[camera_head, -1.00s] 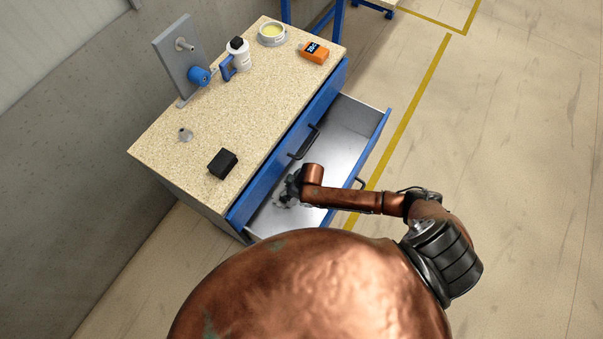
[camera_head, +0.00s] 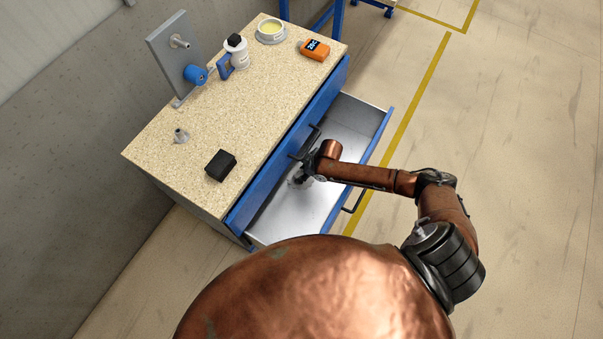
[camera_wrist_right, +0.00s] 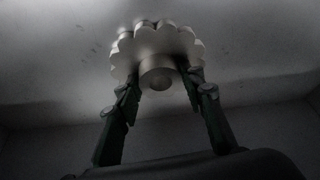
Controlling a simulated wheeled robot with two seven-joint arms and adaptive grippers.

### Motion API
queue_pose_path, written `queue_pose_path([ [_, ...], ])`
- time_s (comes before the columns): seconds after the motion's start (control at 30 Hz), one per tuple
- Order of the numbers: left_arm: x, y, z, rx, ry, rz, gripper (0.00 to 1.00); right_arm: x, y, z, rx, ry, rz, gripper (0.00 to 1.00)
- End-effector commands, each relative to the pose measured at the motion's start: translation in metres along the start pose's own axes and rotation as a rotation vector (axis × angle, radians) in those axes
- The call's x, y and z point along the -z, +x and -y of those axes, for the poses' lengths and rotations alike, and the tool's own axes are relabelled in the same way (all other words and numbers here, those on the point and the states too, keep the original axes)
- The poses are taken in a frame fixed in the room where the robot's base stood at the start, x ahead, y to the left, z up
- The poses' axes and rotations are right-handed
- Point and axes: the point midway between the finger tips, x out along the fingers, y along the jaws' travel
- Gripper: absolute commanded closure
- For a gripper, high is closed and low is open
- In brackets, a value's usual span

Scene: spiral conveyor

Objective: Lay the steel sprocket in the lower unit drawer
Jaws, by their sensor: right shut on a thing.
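The steel sprocket (camera_wrist_right: 158,48) is a pale toothed disc with a round hub, seen in the right wrist view between the two fingers. My right gripper (camera_wrist_right: 162,88) is shut on it. In the head view my right gripper (camera_head: 300,180) is inside the open lower drawer (camera_head: 300,215), and the wrist hides most of the sprocket. The drawer is a grey metal tray with a blue front, pulled out to the right. Whether the sprocket touches the drawer floor I cannot tell. My left gripper is out of view.
A shut upper drawer (camera_head: 268,183) with a dark handle sits above the open one. The speckled worktop (camera_head: 215,120) carries a black block (camera_head: 221,165), a small grey fitting (camera_head: 181,136), a plate with a peg (camera_head: 172,60), a white bottle, a round tin and an orange meter (camera_head: 314,49).

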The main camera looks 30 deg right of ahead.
Motion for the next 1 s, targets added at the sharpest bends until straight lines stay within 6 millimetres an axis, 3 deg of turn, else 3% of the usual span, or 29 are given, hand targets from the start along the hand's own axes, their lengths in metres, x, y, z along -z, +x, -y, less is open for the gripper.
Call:
queue_pose_path([
  [0.27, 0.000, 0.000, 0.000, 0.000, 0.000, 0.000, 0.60, 0.001, 0.001, 0.000, -0.001, 0.000, -0.003, 1.00],
  [0.3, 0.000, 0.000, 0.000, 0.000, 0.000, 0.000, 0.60, 0.000, 0.001, 0.000, 0.000, 0.000, 0.000, 0.62],
  [0.5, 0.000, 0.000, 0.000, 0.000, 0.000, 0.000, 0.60, 0.000, 0.001, 0.000, 0.000, 0.000, 0.000, 0.48],
  [0.83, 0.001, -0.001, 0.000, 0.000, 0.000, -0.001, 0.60, 0.001, -0.001, 0.000, -0.001, 0.000, -0.001, 0.46],
  [1.0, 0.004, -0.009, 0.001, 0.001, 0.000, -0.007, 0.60, 0.002, -0.022, -0.001, -0.003, 0.000, -0.002, 0.46],
])
